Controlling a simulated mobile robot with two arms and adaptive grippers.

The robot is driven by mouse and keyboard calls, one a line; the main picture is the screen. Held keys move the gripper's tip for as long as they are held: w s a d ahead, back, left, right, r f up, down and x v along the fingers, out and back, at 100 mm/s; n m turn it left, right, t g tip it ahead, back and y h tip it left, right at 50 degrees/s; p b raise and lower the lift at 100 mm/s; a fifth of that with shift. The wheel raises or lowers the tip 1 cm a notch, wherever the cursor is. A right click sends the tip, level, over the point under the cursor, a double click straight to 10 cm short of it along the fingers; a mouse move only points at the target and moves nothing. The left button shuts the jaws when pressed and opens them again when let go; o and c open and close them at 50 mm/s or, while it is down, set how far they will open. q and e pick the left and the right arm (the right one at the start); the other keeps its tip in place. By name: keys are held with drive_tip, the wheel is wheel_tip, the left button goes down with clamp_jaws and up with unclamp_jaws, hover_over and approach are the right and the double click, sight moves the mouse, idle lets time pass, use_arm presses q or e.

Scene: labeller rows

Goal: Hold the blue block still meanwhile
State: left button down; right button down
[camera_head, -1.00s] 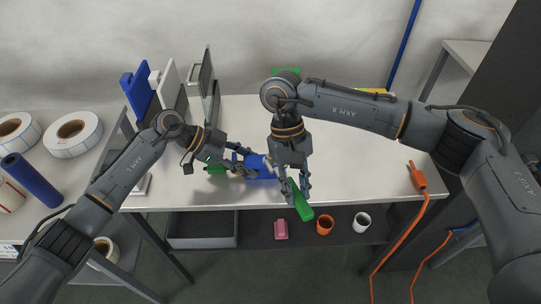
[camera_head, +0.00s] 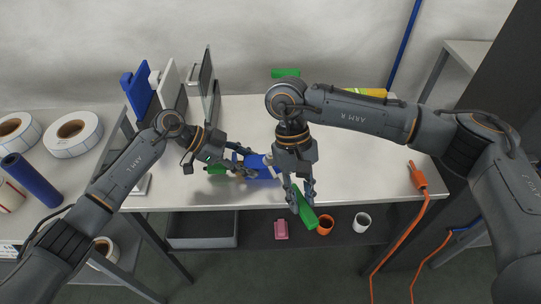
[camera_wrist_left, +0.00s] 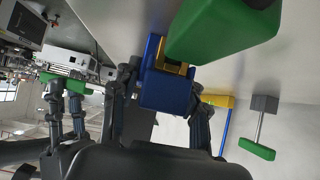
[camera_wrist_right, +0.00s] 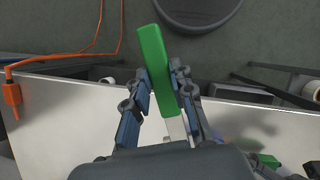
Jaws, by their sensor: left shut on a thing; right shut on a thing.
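The blue block (camera_head: 261,172) is at the middle of the table near its front edge. My left gripper (camera_head: 246,165) is shut on it from the left. In the left wrist view the blue block (camera_wrist_left: 166,92) sits between the fingers, with a yellow part at its far end. The green block also shows in the right wrist view (camera_wrist_right: 154,68). My right arm is just right of the blue block.
A green piece (camera_head: 216,169) is beside my left gripper, partly hidden. Blue, white and grey upright panels (camera_head: 137,91) stand at the table's back left. An orange cup (camera_head: 325,224), white cup (camera_head: 362,222) and pink block (camera_head: 281,229) are on the lower shelf. An orange cable (camera_head: 424,212) hangs right.

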use_arm(q)
drive_tip(key=shift+a+f, duration=0.15)
drive_tip(key=shift+f, duration=0.05)
use_arm(e)
drive_tip(key=shift+s+d+r, duration=0.3)
drive_tip(key=shift+s+r, duration=0.4)
drive_tip(key=shift+r, duration=0.3)
drive_tip(key=shift+s+d+r, duration=0.25)
drive_tip(key=shift+s+r, duration=0.4)
drive_tip(key=shift+r, duration=0.35)
use_arm(q)
drive_tip(key=c, duration=0.6)
unclamp_jaws()
use_arm(e)
drive_tip(key=shift+w, duration=0.1)
use_arm(q)
drive_tip(key=shift+w, duration=0.1)
drive_tip(key=shift+r, duration=0.2)
